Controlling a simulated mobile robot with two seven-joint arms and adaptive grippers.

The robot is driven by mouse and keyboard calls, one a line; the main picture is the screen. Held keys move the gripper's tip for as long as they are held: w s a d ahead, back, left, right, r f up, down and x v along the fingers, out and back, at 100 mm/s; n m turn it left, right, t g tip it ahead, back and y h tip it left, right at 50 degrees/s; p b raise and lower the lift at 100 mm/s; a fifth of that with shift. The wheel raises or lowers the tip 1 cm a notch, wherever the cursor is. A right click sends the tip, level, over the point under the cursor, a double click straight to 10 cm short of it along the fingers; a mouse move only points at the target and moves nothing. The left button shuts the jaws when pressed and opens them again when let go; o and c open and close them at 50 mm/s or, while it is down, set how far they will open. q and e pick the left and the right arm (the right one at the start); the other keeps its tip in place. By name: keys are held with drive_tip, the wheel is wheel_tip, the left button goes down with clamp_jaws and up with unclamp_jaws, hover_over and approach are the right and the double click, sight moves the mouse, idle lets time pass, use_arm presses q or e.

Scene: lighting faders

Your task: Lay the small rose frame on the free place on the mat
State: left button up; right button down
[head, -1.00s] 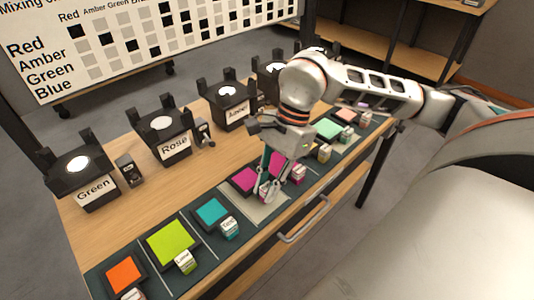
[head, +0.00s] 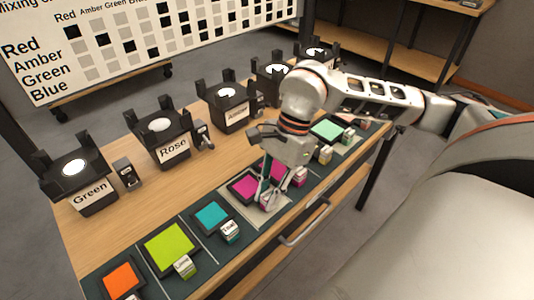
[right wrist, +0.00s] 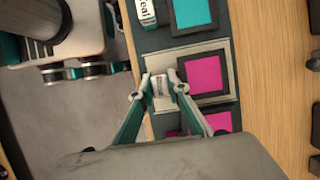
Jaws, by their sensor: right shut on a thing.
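My right gripper (head: 268,203) is shut on the white label block (right wrist: 160,88) of a small magenta frame (head: 243,187), which I take as the rose frame. In the right wrist view this dark-edged frame (right wrist: 205,75) lies over a pale place (right wrist: 187,55) on the dark mat (head: 200,246), roughly square to it. I cannot tell whether it touches the mat. The label's writing is too small to read. A second magenta frame (right wrist: 217,122) sits right beside it, partly hidden by the gripper fingers. My left gripper is not in view.
A teal frame (head: 212,215), a lime frame (head: 169,244) and an orange frame (head: 123,279) lie to the left on the mat. A mint frame (head: 326,131) lies to the right. Black lamp holders, one marked Rose (head: 172,151), line the back. A drawer handle (head: 306,224) juts out in front.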

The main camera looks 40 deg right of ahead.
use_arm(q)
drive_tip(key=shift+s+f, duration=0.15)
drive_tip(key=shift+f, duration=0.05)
use_arm(e)
drive_tip(key=shift+f, duration=0.25)
drive_tip(key=shift+f, duration=0.1)
drive_tip(key=c, duration=1.8)
unclamp_jaws()
drive_tip(key=shift+c, duration=0.2)
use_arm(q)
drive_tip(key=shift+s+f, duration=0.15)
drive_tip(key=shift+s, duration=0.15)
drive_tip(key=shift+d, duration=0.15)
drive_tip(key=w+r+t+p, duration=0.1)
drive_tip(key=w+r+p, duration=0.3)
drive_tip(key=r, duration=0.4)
use_arm(e)
drive_tip(key=a+r+v, duration=0.1)
drive_tip(key=a+v, duration=0.1)
drive_tip(key=v, duration=1.6)
drive_tip(key=shift+s+a+r, duration=0.15)
drive_tip(key=shift+a+r, duration=0.1)
drive_tip(key=shift+r, duration=0.05)
